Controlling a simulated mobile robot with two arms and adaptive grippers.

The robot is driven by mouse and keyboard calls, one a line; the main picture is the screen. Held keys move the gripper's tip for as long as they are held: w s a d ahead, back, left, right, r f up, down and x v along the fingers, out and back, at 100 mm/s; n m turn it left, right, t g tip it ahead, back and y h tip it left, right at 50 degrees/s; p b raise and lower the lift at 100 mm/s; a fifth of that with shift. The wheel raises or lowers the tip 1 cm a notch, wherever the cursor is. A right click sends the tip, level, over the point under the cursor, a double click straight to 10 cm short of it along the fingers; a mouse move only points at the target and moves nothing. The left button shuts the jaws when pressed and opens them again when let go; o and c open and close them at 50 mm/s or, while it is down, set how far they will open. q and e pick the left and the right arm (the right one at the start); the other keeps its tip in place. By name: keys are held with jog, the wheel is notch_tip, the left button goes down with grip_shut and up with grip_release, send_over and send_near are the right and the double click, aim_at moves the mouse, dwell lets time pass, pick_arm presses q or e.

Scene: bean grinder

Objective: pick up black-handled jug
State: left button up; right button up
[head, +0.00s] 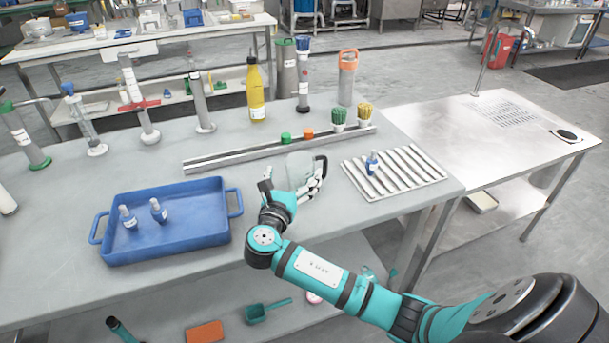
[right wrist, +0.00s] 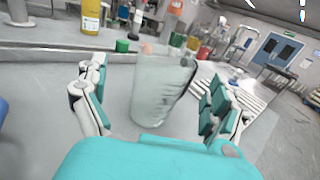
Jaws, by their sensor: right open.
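The black-handled jug (head: 299,170) is clear and stands upright on the grey table, in front of the long metal rail. Its black handle (head: 321,166) points right in the head view. My right gripper (head: 292,184) is open at the jug. In the right wrist view the jug (right wrist: 160,88) stands between the two spread fingers of my right gripper (right wrist: 158,100), with visible gaps on both sides. The gripper hides the jug's lower part in the head view. My left gripper is not in view.
A blue tray (head: 165,252) with two small bottles stands left of the gripper. A ribbed metal rack (head: 410,180) with a blue bottle lies to the right. The metal rail (head: 230,158), a green block and an orange block are behind the jug. A yellow bottle (head: 256,95) stands farther back.

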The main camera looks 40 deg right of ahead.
aim_at(304, 158)
jog(key=x, duration=0.5)
jog(key=shift+s+d+f, duration=0.2)
jog(key=shift+d+f, duration=0.05)
jog(key=shift+d, duration=0.05)
jog(key=c, duration=1.2)
jog(key=shift+c, duration=0.3)
jog(key=shift+r, duration=0.1)
